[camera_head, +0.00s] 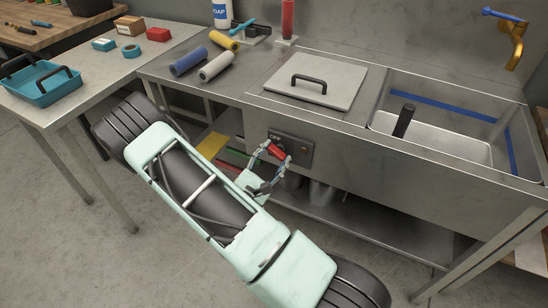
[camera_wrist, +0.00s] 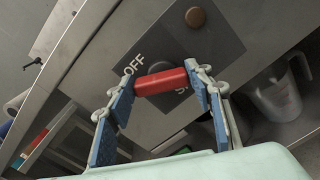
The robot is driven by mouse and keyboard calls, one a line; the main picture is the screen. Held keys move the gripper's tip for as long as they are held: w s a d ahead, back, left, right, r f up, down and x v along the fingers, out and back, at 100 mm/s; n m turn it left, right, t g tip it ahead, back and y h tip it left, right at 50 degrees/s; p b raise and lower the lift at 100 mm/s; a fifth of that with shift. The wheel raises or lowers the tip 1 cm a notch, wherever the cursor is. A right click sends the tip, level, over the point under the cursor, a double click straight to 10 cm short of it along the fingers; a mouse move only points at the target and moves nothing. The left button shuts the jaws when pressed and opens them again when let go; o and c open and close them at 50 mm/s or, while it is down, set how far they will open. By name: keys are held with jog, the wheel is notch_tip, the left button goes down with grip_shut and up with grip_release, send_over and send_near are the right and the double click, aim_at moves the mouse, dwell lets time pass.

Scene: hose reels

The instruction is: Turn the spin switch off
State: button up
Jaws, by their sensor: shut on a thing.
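The spin switch (camera_head: 277,152) is a red bar-shaped knob on a dark control panel (camera_head: 299,145) on the front of the steel sink counter. In the wrist view the red knob (camera_wrist: 160,82) lies across the picture, its left end just below the word OFF. Another label beginning with S is partly hidden behind its right end. My gripper (camera_wrist: 158,84) is shut on the knob, one finger at each end. In the head view my gripper (camera_head: 274,157) reaches the panel from below. A round brown-red button (camera_wrist: 195,17) sits above the knob.
A grey lid (camera_head: 330,95) with a black handle and a sink basin (camera_head: 460,145) are on the counter above. A lower shelf (camera_head: 345,215) runs under the panel, and a clear jug (camera_wrist: 277,98) stands at right in the wrist view. A teal basket (camera_head: 52,92) sits on the left table.

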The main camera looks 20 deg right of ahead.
jog(key=m+b, duration=0.1)
jog(key=m, duration=0.1)
jog(key=m+b, duration=0.1)
jog(key=m, duration=0.1)
jog(key=m+b, duration=0.1)
jog(key=m, duration=0.1)
jog(key=shift+s+f+m, duration=0.15)
jog(key=shift+f+m, duration=0.15)
jog(key=m+b, duration=0.3)
jog(key=shift+d, duration=0.1)
jog(key=shift+m+b, duration=0.95)
jog(key=shift+m, duration=0.25)
jog(key=shift+r, duration=0.1)
jog(key=o, duration=1.2)
jog(key=shift+c, duration=0.2)
jog(key=shift+s, duration=0.1)
jog(key=v, duration=1.2)
